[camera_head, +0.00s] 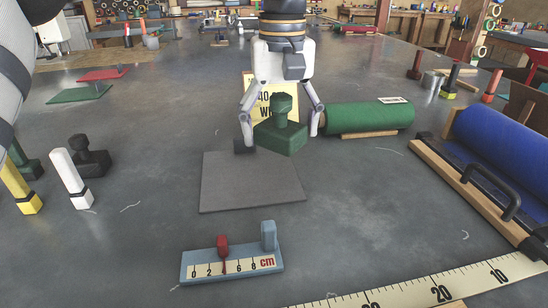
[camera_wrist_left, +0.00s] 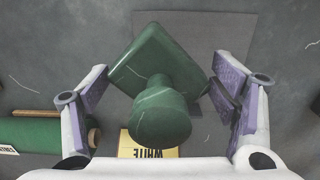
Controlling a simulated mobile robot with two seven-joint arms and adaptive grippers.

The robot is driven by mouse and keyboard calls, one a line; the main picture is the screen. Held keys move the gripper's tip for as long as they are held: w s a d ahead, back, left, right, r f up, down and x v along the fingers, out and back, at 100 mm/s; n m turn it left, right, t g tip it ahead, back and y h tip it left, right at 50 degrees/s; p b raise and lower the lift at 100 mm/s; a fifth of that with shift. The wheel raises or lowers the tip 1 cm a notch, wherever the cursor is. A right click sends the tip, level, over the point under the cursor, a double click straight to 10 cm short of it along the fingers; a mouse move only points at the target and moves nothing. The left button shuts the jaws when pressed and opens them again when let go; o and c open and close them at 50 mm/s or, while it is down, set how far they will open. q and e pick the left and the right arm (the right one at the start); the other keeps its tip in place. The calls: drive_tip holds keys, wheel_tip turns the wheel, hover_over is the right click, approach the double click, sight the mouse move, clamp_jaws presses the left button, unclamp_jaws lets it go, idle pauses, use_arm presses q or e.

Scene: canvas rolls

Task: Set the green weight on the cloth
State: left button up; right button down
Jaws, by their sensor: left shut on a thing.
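The green weight (camera_head: 281,132), with a square base and a round-topped knob, is between the fingers of my left gripper (camera_head: 281,134). In the left wrist view the weight (camera_wrist_left: 160,105) sits turned at an angle between the finger pads of the gripper (camera_wrist_left: 160,88), which is shut on it. The flat grey cloth (camera_head: 250,185) lies on the table, just in front of the weight in the head view. The cloth (camera_wrist_left: 235,30) also shows behind the weight in the left wrist view. The gap under the weight is hard to judge. My right gripper is not in view.
A green roll (camera_head: 368,116) lies right of the weight. A yellow sign (camera_head: 258,88) stands behind the gripper. A blue roll (camera_head: 500,150) lies far right. A cm gauge (camera_head: 232,264) is in front of the cloth.

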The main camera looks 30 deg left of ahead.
use_arm(q)
hover_over(273, 171)
wheel_tip(273, 171, down, 6)
wheel_tip(273, 171, down, 2)
drive_tip(key=shift+w+a+f, duration=0.1)
drive_tip(key=shift+w+f, duration=0.05)
drive_tip(key=shift+f, duration=0.25)
drive_tip(key=shift+f, duration=0.2)
drive_tip(key=o, duration=1.2)
drive_tip(key=shift+c, duration=0.2)
wheel_tip(273, 171, up, 12)
drive_tip(key=shift+r+b, duration=0.15)
drive_tip(key=shift+b, duration=0.25)
